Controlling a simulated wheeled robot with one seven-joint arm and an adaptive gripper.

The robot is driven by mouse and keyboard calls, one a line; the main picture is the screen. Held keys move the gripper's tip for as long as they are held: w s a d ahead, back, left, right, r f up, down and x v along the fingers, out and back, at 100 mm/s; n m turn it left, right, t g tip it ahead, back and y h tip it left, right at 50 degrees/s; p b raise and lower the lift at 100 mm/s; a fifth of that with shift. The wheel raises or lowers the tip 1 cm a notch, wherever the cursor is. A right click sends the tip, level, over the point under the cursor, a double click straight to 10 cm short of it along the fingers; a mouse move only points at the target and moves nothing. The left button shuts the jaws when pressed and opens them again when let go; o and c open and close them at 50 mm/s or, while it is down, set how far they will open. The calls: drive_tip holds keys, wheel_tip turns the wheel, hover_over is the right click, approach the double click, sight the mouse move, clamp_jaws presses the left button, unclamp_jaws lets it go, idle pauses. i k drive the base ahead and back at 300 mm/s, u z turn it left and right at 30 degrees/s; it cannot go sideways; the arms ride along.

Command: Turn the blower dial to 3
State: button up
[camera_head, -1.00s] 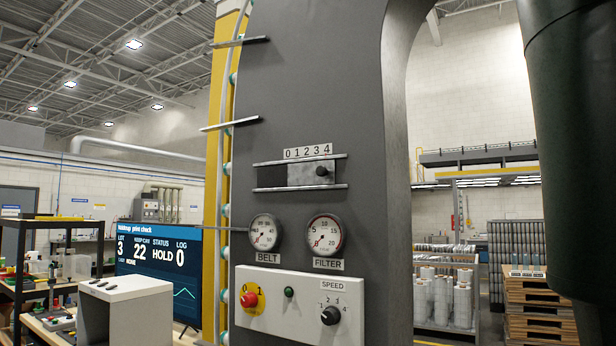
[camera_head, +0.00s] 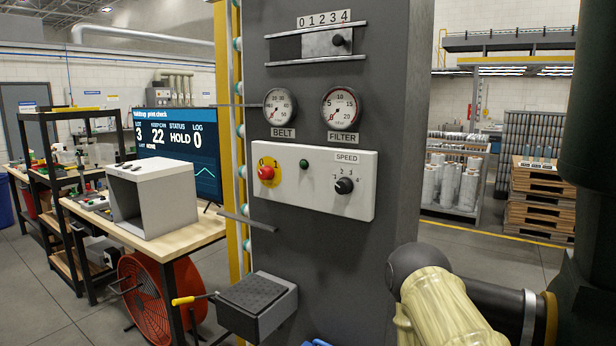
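No dial in view is labelled as the blower's. Part of my arm, a dark joint and a pale ribbed link, shows at lower right. My gripper is not in view.
The panel also has a red knob (camera_head: 266,173) on yellow and a green button (camera_head: 304,164). Gauges BELT (camera_head: 280,107) and FILTER (camera_head: 341,107) sit above. A grey box with a yellow-handled lever (camera_head: 194,298) juts out low. Floor is clear at left front.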

sight(344, 186)
drive_tip(key=u, duration=0.05)
drive_tip(key=k, duration=1.1)
drive_tip(key=z, duration=0.6)
drive_tip(key=i, duration=1.3)
drive_tip(key=u, duration=1)
